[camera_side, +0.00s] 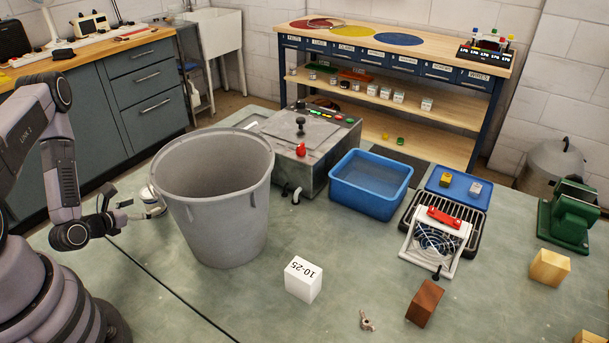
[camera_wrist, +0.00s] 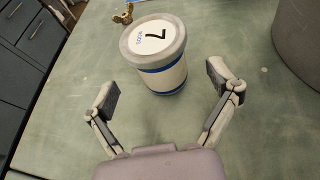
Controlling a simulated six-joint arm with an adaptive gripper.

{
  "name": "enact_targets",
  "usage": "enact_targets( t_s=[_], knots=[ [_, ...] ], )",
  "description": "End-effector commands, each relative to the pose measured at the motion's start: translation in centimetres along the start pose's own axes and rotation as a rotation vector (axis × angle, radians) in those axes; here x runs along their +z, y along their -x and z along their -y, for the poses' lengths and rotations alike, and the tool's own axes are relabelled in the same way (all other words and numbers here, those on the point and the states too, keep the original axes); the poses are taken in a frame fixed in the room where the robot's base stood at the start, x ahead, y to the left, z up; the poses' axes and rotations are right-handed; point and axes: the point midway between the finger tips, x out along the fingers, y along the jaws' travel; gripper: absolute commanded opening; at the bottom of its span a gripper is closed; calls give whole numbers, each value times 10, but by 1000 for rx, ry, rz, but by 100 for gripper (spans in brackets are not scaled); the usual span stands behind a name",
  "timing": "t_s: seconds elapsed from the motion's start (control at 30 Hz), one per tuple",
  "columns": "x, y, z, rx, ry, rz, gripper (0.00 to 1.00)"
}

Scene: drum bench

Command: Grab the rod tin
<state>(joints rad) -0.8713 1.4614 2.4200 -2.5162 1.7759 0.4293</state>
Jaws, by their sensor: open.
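The rod tin (camera_wrist: 160,72) is a white, lidded round tin with blue bands, a black mark and small blue lettering on its lid. It stands upright in the wrist view. In the side view only part of the tin (camera_side: 149,194) shows, left of the large grey bin. My gripper (camera_wrist: 163,92) is open and empty. Its two fingers are spread wide, one to each side of the tin's near, lower part, and look clear of it. In the side view my gripper (camera_side: 126,208) is low over the bench, left of the tin.
The tall grey bin (camera_side: 215,210) stands close to the tin's right; its wall also shows in the wrist view (camera_wrist: 297,45). A small brass part (camera_wrist: 122,14) lies beyond the tin. A white block (camera_side: 303,280) and a blue tub (camera_side: 370,205) are farther right.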

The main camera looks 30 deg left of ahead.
Motion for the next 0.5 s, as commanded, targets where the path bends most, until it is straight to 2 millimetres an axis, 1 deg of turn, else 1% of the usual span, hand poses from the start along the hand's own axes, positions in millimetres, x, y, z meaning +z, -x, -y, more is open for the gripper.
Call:
enact_targets(
  t_s=[0.03, 0.1, 0.2, 0.3, 0.5],
  knots=[
    [1, -10, 1, -5, -6, 5, 88],
    [1, -22, 1, -4, -4, 5, 88],
    [1, -35, 1, -4, -3, 3, 88],
    [1, -40, 0, -1, 1, 3, 88],
    [1, -41, 0, -1, 1, 2, 88]
  ],
)
